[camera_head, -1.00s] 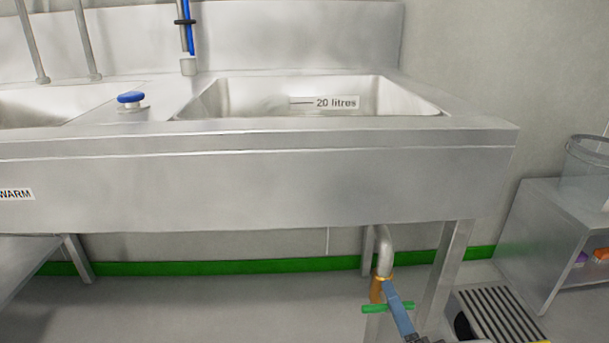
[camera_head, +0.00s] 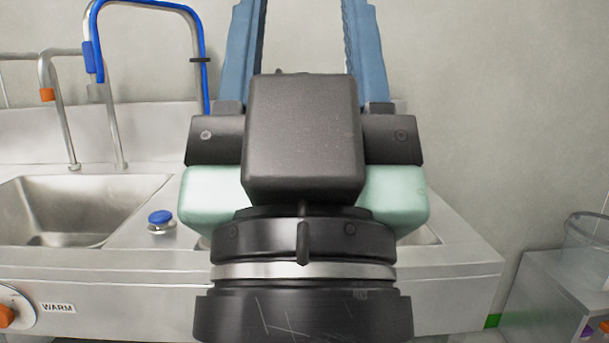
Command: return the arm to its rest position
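My gripper (camera_head: 304,30) stands upright in the middle of the head view, large and close to the camera. Its two blue fingers point up, wide apart, with only the bare wall between them. The fingertips are cut off by the top edge. The dark wrist and gripper body hide most of the right-hand basin of the steel sink unit (camera_head: 465,258).
A left basin (camera_head: 75,210), a blue push knob (camera_head: 161,217), a blue hose (camera_head: 150,5) and bent taps are at the left. An orange dial (camera_head: 8,314) is beside the WARM label (camera_head: 57,308). A steel cabinet (camera_head: 545,290) with a clear container (camera_head: 590,240) is at right.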

